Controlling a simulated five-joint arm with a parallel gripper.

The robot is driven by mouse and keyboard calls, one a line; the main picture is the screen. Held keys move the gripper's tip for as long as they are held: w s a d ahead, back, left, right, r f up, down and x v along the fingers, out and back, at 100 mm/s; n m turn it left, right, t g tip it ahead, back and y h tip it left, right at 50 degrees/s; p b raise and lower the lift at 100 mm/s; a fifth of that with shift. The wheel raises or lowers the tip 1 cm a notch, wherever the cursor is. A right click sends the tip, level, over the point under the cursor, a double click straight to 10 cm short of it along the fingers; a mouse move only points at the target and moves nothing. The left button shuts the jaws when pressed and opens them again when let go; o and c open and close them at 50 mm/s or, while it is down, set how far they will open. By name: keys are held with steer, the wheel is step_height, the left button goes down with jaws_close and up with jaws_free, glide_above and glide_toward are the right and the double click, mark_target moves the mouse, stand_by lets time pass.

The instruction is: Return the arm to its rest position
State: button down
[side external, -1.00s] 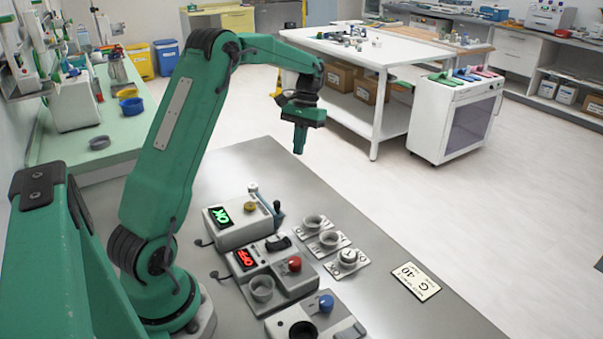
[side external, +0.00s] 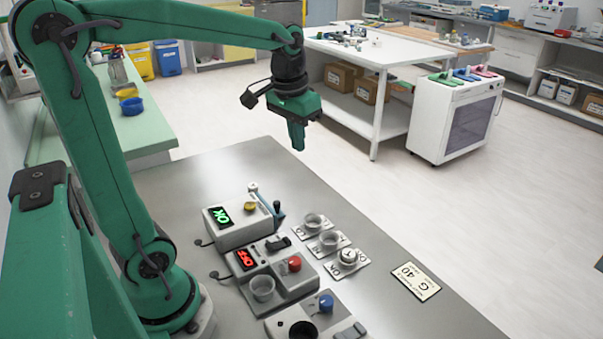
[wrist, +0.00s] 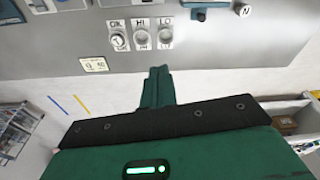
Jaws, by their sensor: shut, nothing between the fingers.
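My gripper (side external: 298,138) hangs in the air above the far part of the grey bench (side external: 215,165), pointing down. Its fingers are together with nothing between them. In the wrist view my gripper (wrist: 157,78) also shows as one closed green shape, with the bench's edge and floor behind it. My arm rises from its base at the left and reaches across to the right, with the upper link nearly level.
Below stand a box with a green OK display (side external: 234,227), a box with a red display (side external: 275,270) and a unit with a blue knob (side external: 326,302). Labelled plates with round cups (side external: 329,240) and a G 40 card (side external: 416,281) lie to the right.

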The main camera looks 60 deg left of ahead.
steer(key=s+d+f+m+t, duration=0.2)
steer(key=s+d+t, duration=0.2)
steer(key=s+d, duration=0.3)
steer(key=shift+s+d, duration=0.15)
steer(key=shift+s, duration=1.95)
